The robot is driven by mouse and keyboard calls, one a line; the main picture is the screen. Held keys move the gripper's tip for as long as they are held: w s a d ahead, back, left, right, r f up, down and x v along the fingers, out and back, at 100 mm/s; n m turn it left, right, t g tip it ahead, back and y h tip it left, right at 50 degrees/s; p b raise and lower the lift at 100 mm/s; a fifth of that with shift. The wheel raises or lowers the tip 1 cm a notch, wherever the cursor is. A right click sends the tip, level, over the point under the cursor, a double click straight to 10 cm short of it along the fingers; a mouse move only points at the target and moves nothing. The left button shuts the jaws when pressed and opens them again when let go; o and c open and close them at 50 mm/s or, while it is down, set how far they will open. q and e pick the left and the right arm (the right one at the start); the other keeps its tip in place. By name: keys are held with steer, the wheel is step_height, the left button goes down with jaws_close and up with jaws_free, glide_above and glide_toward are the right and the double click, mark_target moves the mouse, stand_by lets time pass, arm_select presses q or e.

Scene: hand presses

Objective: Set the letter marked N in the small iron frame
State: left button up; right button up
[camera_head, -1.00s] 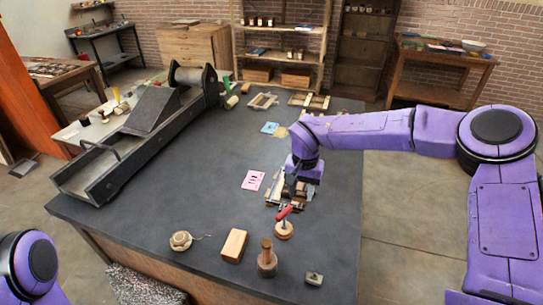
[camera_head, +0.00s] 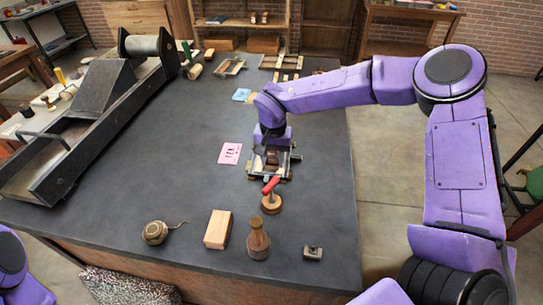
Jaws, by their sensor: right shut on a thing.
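My right gripper (camera_head: 271,158) points down over the small iron frame (camera_head: 254,171), right of the middle of the dark table. It is shut on a small brownish block, seemingly a letter, low over or within the frame. The wrist and fingers hide much of the frame's inside. The mark on the block is too small to read, and I cannot tell whether it touches the frame's bottom. My left gripper is out of view; only a part of my left arm shows at the left edge.
A red-handled round tool (camera_head: 271,196) stands just in front of the frame. A pink card (camera_head: 230,153) lies left of it. A wooden block (camera_head: 218,229), a wooden-handled tool (camera_head: 258,240) and a twine ball (camera_head: 155,232) line the front. A large press (camera_head: 100,105) fills the left.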

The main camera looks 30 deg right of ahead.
steer(key=shift+g, duration=0.3)
steer(key=w+f, duration=0.1)
steer(key=w, duration=0.1)
steer(key=w+f, duration=0.1)
steer(key=w, duration=0.1)
steer(key=shift+f, duration=0.35)
steer(key=shift+s+r, duration=0.3)
steer(key=shift+s, duration=0.2)
steer(key=shift+s+r, duration=0.25)
steer(key=shift+s, duration=0.2)
steer(key=shift+w+f+p, duration=0.25)
steer(key=shift+w+p, duration=0.05)
steer(key=shift+w, duration=0.25)
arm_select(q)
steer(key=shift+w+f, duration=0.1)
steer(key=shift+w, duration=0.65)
arm_select(e)
steer(key=shift+s+r, duration=0.1)
steer(key=shift+s, duration=0.2)
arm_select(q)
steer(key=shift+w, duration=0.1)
arm_select(e)
steer(key=shift+w, duration=0.15)
arm_select(q)
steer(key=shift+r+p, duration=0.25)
steer(key=shift+p, duration=0.15)
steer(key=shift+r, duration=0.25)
arm_select(e)
steer(key=shift+s, duration=0.2)
